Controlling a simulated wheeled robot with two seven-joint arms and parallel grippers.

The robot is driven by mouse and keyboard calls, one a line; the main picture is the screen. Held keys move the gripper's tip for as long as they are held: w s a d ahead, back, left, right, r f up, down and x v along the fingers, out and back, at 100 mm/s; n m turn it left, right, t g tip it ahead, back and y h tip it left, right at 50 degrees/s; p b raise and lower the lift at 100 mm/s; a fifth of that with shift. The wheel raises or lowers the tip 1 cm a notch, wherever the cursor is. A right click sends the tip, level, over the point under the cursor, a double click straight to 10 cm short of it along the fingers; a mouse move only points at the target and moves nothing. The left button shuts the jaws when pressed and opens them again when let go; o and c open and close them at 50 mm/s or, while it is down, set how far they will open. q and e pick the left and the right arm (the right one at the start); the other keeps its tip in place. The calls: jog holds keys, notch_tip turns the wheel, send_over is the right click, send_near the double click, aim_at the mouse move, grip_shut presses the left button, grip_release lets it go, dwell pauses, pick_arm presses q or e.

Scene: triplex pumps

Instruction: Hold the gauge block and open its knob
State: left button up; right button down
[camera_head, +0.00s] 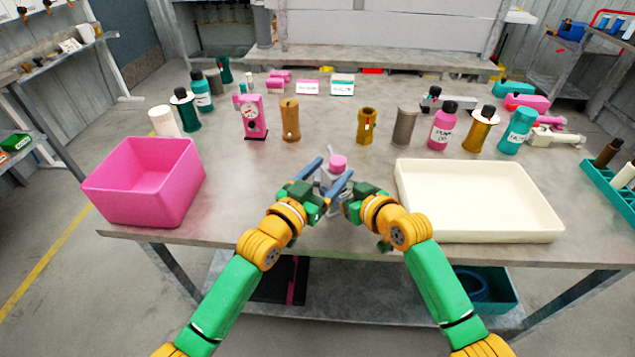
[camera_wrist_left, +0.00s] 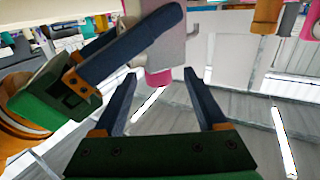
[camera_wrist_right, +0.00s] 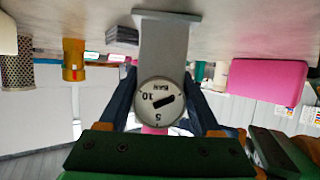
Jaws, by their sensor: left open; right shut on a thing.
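The gauge block is a grey upright block (camera_wrist_right: 165,45) with a round white dial (camera_wrist_right: 160,103), inverted in the right wrist view. It stands near the table's front, partly hidden by my grippers in the head view. Its pink knob (camera_head: 338,162) is on top and also shows in the left wrist view (camera_wrist_left: 158,78). My right gripper (camera_wrist_right: 158,75) is shut on the block's body from its sides, around the dial. My left gripper (camera_wrist_left: 160,76) is open at the top, with its fingers on either side of the knob; whether they touch it I cannot tell.
A pink bin (camera_head: 140,205) stands to the left and a cream tray (camera_head: 480,220) to the right. Bottles, spools and a pink gauge unit (camera_head: 252,118) stand farther back.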

pick_arm(q)
jog(key=v, duration=0.6)
pick_arm(e)
grip_release()
